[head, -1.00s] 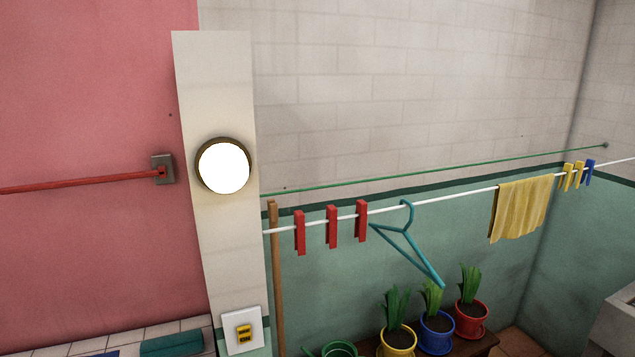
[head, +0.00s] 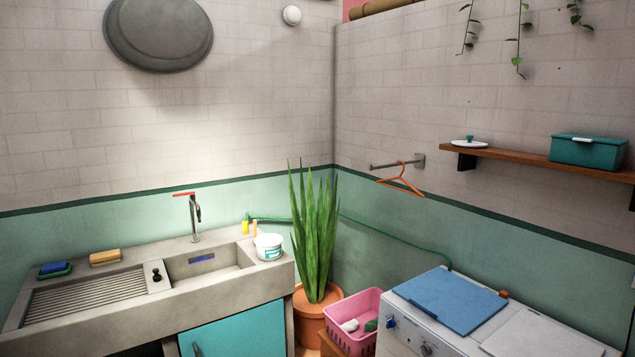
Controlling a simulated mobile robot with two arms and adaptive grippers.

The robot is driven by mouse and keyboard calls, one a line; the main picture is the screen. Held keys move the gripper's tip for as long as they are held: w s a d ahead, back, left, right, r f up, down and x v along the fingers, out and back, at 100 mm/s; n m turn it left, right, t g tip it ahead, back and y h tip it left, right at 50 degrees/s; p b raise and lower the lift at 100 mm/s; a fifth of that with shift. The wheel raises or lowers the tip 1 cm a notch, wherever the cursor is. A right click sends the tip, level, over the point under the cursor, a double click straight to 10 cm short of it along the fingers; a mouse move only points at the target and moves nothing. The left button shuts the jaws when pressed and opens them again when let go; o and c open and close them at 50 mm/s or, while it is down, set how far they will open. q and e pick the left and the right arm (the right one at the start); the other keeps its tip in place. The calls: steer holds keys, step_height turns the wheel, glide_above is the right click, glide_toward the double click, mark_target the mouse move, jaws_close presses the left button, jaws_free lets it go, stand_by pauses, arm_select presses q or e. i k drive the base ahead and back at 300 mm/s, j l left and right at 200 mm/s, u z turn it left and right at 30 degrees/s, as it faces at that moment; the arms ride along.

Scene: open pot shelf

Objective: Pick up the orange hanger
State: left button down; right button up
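The orange hanger (head: 401,182) hangs from a short grey wall rod (head: 392,165) on the right-hand wall, above the green wall band. Its hook goes over the rod, and its triangular body hangs below, seen at an angle. Neither of my grippers shows in the head view, so their state cannot be seen.
A white machine (head: 415,312) with a blue lid stands below and right of the hanger. A concrete sink (head: 150,290) is at left. A wooden shelf (head: 540,162) holds a teal box (head: 588,151).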

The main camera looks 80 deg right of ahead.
mark_target(419, 194)
steer(key=z, duration=3.25)
steer(key=i+j, duration=0.4)
steer(key=i+j+z, duration=0.15)
steer(key=i+j, duration=0.25)
steer(key=j, duration=0.2)
